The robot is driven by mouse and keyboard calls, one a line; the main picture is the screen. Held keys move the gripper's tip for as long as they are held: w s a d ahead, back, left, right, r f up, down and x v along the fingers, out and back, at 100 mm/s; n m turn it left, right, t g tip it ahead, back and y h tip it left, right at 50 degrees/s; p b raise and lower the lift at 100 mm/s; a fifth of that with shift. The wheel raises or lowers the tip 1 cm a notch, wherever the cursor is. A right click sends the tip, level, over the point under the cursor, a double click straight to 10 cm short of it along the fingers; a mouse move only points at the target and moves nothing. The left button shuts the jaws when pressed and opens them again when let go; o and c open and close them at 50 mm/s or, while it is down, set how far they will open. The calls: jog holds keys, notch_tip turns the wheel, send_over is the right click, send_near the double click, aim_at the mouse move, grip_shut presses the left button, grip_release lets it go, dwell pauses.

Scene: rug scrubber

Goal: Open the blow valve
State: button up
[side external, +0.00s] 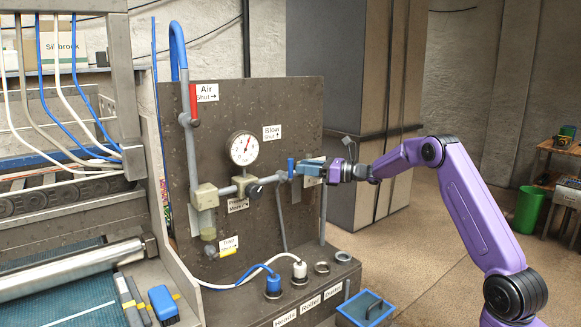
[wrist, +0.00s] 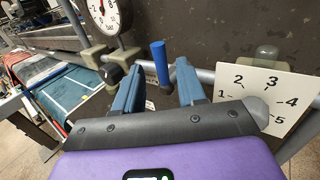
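The blow valve's blue lever (side external: 291,168) stands upright on the horizontal grey pipe, below the white "Blow Shut" label (side external: 272,132) with its right-pointing arrow. In the wrist view the blue lever (wrist: 160,62) shows between and beyond my two blue fingers. My gripper (side external: 306,168) reaches in from the right, just beside the lever. In the wrist view my gripper (wrist: 160,72) is open, with a finger to each side of the lever's line and a visible gap. I cannot tell whether either finger touches the lever.
A black knob (side external: 254,190) sits left of the blow lever. A numbered white card (wrist: 262,98) stands close right of my fingers. Hose sockets (side external: 300,272) line the ledge below.

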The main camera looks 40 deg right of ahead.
aim_at(290, 177)
jog(key=shift+x, duration=2.7)
grip_shut()
